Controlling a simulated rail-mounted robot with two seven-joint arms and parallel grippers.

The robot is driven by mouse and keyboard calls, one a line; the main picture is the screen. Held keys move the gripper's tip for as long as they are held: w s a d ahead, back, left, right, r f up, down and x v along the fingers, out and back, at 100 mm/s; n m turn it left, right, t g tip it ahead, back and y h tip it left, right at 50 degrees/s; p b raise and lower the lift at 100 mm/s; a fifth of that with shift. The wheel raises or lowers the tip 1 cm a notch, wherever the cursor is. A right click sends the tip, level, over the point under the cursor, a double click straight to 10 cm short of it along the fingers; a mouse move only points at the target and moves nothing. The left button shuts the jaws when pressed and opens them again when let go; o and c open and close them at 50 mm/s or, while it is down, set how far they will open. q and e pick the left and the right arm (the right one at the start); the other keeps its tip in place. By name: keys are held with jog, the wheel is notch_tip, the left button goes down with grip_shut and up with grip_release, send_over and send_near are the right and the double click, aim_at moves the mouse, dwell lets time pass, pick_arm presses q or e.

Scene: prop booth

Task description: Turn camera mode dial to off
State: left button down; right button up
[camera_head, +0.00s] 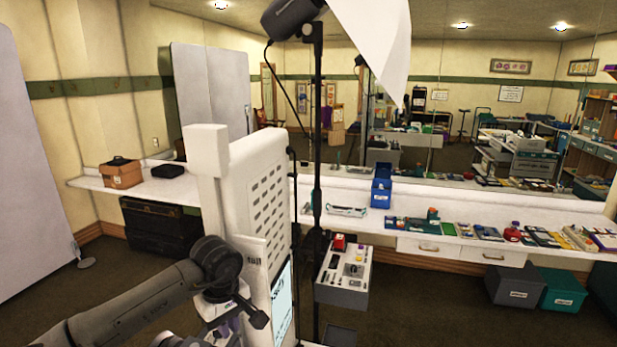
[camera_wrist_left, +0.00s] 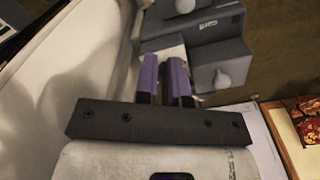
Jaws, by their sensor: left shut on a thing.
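A grey camera housing (camera_wrist_left: 215,38) with rounded light-grey knobs (camera_wrist_left: 228,76) fills the upper middle of the left wrist view. My left gripper (camera_wrist_left: 165,66) has its two purple fingers close together against the housing's lower left side. It is shut on a small part there, which I take to be the mode dial; the fingers mostly hide it and its setting cannot be read. In the head view my left gripper (camera_head: 230,325) is low, beside the tall white booth (camera_head: 262,190), and only partly visible. My right gripper is not in view.
A black light stand (camera_head: 316,150) rises right of the booth, near a grey panel box (camera_head: 343,280) with a red item on top. A long white counter (camera_head: 345,195) carries many small goods. Bins (camera_head: 515,284) stand under it at the right. Open floor lies at lower right.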

pick_arm(q)
jog(key=r+p, duration=0.2)
jog(key=r, duration=0.1)
jog(key=r+p, duration=0.1)
jog(key=r, duration=0.1)
jog(key=shift+s+d, duration=0.3)
jog(key=shift+d, duration=0.1)
jog(key=shift+a, duration=0.1)
